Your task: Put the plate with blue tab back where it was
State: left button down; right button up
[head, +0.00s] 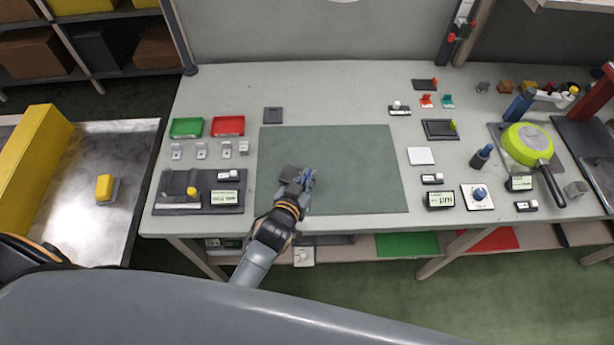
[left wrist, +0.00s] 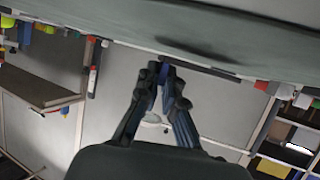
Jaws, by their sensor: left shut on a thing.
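My left gripper (head: 304,180) is over the front left part of the green mat (head: 360,165). It is shut on the plate with blue tab (head: 290,173), a small dark grey plate at its fingertips. In the left wrist view the gripper (left wrist: 163,78) pinches the blue tab (left wrist: 164,70), and the dark plate shows nearly edge-on behind the fingers. A dark shadow lies on the surface near it, so the plate looks held clear of the mat. A dark grey square (head: 273,115) lies on the table beyond the mat's back left corner. My right gripper is out of view.
Green (head: 187,128) and red (head: 228,126) trays stand left of the mat, with small grey blocks before them. A dark tray (head: 170,204) with a yellow-knobbed piece and displays sits front left. Labelled devices and a green pan (head: 527,143) crowd the right. The mat is otherwise clear.

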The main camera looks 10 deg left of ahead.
pick_arm(q)
jog(key=shift+f+b, duration=0.4)
jog(key=shift+f, duration=0.2)
dwell(0.4)
